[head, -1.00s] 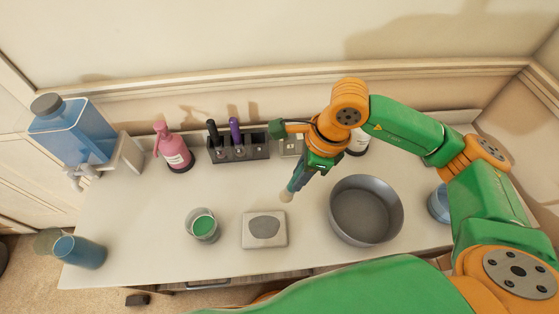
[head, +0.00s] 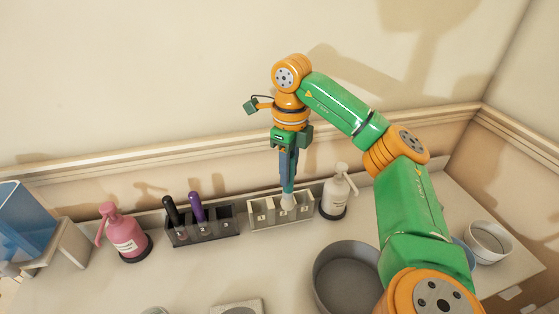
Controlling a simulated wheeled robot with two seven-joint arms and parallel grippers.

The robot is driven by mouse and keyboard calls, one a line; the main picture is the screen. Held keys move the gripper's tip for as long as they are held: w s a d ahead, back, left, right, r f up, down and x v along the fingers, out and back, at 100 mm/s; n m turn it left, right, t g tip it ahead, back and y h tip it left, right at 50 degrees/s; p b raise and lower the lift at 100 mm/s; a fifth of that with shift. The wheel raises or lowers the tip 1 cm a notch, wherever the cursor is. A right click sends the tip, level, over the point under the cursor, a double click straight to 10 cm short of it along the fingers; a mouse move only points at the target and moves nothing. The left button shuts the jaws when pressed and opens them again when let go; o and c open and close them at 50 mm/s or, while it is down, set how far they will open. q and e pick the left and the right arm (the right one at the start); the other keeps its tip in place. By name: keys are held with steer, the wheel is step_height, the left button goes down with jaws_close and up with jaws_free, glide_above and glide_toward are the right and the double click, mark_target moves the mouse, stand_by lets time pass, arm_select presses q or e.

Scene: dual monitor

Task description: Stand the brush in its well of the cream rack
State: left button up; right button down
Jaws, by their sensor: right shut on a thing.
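My right gripper (head: 287,168) points down above the cream rack and is shut on the brush (head: 288,200). The brush has a teal handle and a pale bristle end that hangs down. The cream rack (head: 262,222) stands near the wall and has several numbered wells in a row. The brush's pale end overlaps the middle of the rack in the picture, near the middle well. I cannot tell whether it is inside a well or just above or in front of it. The upper handle is partly hidden by the gripper. My left gripper is out of view.
A dark rack (head: 205,232) with a black and a purple handled tool stands left of the cream rack. A white pump bottle (head: 334,195) stands close on its right.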

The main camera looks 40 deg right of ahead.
steer(key=w+d+p, duration=0.2)
steer(key=w+d, duration=0.1)
steer(key=w, duration=0.2)
step_height(320, 180, down, 12)
steer(key=shift+w, duration=0.25)
steer(key=shift+f, duration=0.1)
steer(key=shift+f, duration=0.15)
steer(key=c, duration=0.6)
jaws_free()
steer(key=shift+c, duration=0.2)
step_height(320, 180, up, 13)
steer(key=shift+f, duration=0.2)
